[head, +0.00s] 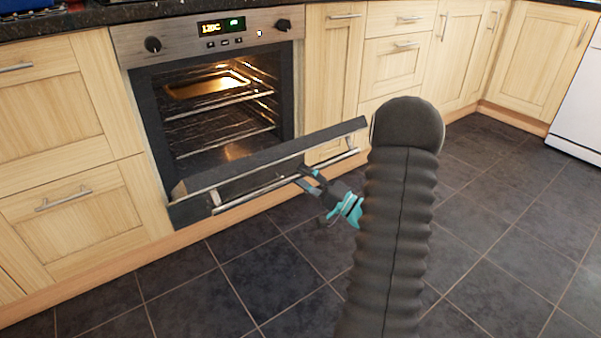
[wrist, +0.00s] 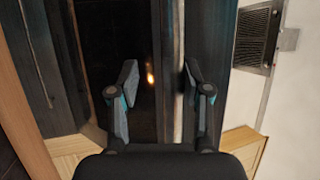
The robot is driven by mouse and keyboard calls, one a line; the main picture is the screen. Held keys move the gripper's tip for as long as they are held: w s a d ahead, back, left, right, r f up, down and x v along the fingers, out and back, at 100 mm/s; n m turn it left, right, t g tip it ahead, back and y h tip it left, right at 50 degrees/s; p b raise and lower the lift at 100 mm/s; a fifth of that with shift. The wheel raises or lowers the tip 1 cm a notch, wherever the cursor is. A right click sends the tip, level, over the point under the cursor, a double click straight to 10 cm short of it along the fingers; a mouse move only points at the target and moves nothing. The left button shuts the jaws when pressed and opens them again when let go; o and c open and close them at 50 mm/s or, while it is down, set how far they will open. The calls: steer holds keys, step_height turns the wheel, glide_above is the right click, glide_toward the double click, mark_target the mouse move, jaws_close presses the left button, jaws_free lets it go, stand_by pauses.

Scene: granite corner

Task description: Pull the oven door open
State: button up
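The oven (head: 215,95) is built into the cabinets, its lit inside showing a tray and racks. Its door (head: 270,155) is tilted down and outward, partly open. The metal door handle (head: 245,197) runs along the door's outer side. My gripper (head: 306,178) is at the handle, right of its middle. In the wrist view my gripper (wrist: 160,82) has its fingers spread wide apart. A pale upright bar, seemingly the handle (wrist: 178,60), runs between them, close to the right finger and clear of the left. I cannot tell whether the right finger touches it.
Pale wooden cabinets and drawers (head: 60,110) flank the oven, with a dark granite worktop (head: 85,18) above. A white appliance (head: 578,105) stands at the far right. The dark tiled floor (head: 500,220) is clear. My arm hides some of the floor and cabinets.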

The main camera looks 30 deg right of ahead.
steer(key=s+d+f, duration=0.3)
steer(key=f, duration=0.3)
steer(key=shift+s, duration=0.15)
stand_by(0.7)
steer(key=shift+d, duration=0.1)
